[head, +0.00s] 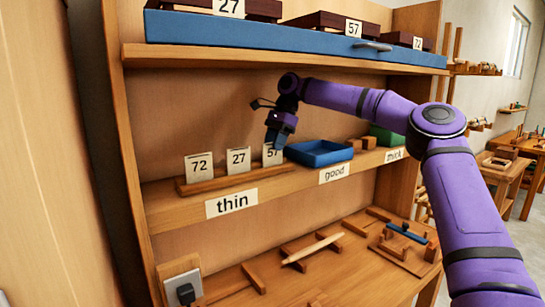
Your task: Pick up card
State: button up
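Three white cards stand upright in a wooden holder (235,180) on the middle shelf, above the "thin" label: card 72 (199,167), card 27 (238,160) and card 57 (271,155). More white cards numbered 27 (229,6), 57 (353,28) and 72 (417,43) show at the dark wooden pieces on top. My gripper (277,142) points down at the top of the standing card 57 and hides part of it. I cannot tell whether the fingers touch or grip this card, or how far apart they are.
A blue tray (320,152) sits close right of card 57, with small wooden blocks (362,143) and a green bin (386,136) beyond. Wooden pieces lie on the bench below.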

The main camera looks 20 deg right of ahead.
jog(key=shift+s+a+f, duration=0.15)
jog(key=shift+a+f, duration=0.2)
jog(key=shift+f, duration=0.2)
jog(key=shift+c, duration=0.4)
grip_shut()
jog(key=shift+r, duration=0.1)
jog(key=shift+r, duration=0.35)
jog(key=shift+r, duration=0.35)
jog(key=shift+s, duration=0.1)
